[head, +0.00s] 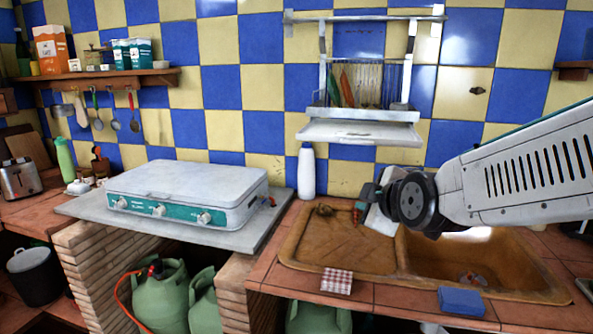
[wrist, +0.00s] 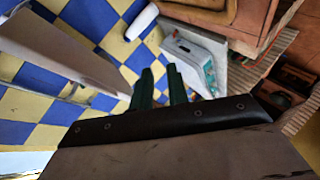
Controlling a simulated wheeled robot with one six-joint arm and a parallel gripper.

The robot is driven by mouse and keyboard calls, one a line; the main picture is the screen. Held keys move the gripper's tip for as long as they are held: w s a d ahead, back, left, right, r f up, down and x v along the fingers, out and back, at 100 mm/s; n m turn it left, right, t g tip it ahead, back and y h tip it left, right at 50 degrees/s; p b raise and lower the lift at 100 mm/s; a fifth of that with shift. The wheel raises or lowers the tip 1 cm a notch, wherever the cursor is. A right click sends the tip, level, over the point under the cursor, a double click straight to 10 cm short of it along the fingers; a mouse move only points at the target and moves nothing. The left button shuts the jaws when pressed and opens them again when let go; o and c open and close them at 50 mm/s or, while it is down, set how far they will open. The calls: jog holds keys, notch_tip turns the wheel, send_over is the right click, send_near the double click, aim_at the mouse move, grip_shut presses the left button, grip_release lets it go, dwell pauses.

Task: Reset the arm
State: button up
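My arm (head: 525,170) reaches in from the right in the head view, above the brown sink. My gripper (head: 360,208) is at its left end, over the middle of the sink unit and largely hidden behind the dark wrist joint. In the wrist view, the two dark green fingers of my gripper (wrist: 161,84) stand a little apart. Nothing shows between them, and they hold nothing.
The brown sink (head: 340,262) lies below my gripper, with a checked cloth (head: 337,281) and blue sponge (head: 461,301) at its front. A white bottle (head: 306,171) stands behind. A dish rack (head: 362,133) hangs above. A white stove (head: 188,190) is left.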

jog(key=s+d+f+m+g, duration=0.1)
jog(key=s+d+m+g, duration=0.2)
jog(key=s, duration=0.6)
jog(key=s+d+f+m+g+h, duration=0.1)
jog(key=s+d+f+m+g, duration=0.1)
jog(key=s+m, duration=0.4)
jog(key=s+d+f+m+g+h, duration=0.1)
jog(key=s+d+m+g, duration=0.3)
jog(key=s, duration=0.9)
jog(key=f+m+g, duration=0.1)
jog(key=g, duration=0.1)
jog(key=shift+s+g, duration=0.3)
jog(key=shift+s, duration=0.05)
jog(key=shift+d, duration=0.15)
